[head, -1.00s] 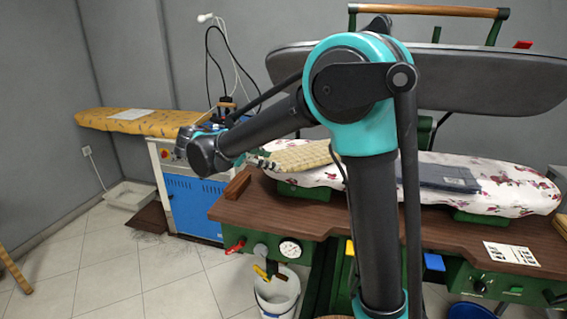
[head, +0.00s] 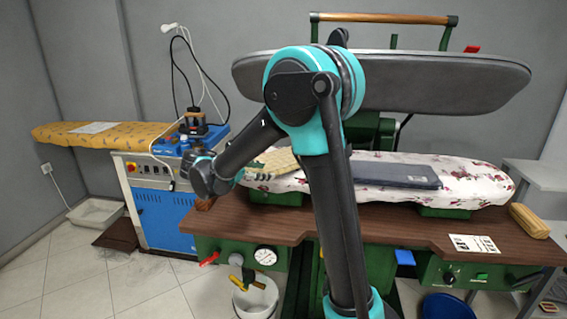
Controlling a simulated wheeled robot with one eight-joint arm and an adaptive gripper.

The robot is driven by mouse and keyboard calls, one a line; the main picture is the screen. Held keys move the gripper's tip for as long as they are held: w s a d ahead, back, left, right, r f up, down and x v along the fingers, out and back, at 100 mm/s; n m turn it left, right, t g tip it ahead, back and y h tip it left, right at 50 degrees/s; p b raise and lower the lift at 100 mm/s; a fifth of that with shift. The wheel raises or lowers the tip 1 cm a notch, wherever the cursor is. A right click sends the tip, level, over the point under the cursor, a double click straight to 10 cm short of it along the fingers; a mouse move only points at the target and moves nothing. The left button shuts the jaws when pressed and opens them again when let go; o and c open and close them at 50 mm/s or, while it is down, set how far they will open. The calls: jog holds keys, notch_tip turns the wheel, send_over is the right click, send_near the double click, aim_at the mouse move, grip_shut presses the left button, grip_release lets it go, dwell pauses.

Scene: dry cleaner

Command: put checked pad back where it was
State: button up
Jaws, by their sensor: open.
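The checked pad (head: 276,161) is tan and lies at the left end of the white floral pressing board (head: 470,182), partly behind my arm. My gripper (head: 240,176) is at the pad's left edge, largely hidden by my wrist. It is open. I cannot tell whether its fingers touch the pad.
A folded dark blue cloth (head: 395,174) lies on the board. The grey upper press plate (head: 440,82) hangs above. A tan block (head: 529,221) and a printed card (head: 473,244) are on the brown table (head: 380,225). A blue cabinet (head: 163,219) with a yellow board (head: 95,134) stands left.

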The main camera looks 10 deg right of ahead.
aim_at(274, 171)
jog(key=x, duration=0.5)
jog(key=shift+s+d, duration=0.1)
jog(key=shift+d, duration=0.05)
jog(key=shift+c, duration=0.3)
grip_shut()
